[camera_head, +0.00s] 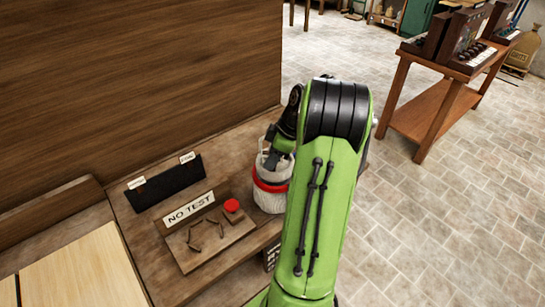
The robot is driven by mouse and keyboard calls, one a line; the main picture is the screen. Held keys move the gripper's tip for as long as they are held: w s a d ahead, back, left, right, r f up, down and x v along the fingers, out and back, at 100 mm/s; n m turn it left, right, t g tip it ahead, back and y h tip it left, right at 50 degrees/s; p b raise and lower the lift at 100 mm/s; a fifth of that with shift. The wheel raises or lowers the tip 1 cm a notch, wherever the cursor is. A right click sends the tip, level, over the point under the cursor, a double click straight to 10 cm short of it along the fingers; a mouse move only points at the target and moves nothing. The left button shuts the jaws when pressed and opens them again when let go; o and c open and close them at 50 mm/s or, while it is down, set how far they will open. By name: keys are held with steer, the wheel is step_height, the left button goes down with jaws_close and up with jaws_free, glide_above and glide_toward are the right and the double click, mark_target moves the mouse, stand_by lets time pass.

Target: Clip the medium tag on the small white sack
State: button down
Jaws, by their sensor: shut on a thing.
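A small white sack (270,200) with a red band around it stands at the right end of the wooden bench, partly behind my green arm. My gripper (272,158) reaches down at the sack's open top. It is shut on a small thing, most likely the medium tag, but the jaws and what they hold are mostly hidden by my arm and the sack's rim. A black rack (166,184) lies on the bench to the left. It has a white tag (187,157) at its right end and another white tag (136,183) at its left end, with a bare middle.
A wooden board (208,243) with a "NO TEST" sign (189,208), small pegs and a red round piece (231,205) lies left of the sack. A tall brown panel (130,80) stands behind the bench. A wooden table (435,105) stands apart at right; the floor between is clear.

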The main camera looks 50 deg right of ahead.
mark_target(272, 172)
stand_by(0.3)
steer(key=shift+f+b, duration=1.75)
steer(key=shift+f, duration=0.2)
steer(key=c, duration=0.8)
jaws_free()
steer(key=p+v, duration=0.6)
steer(key=v, duration=1)
steer(key=shift+w, duration=0.1)
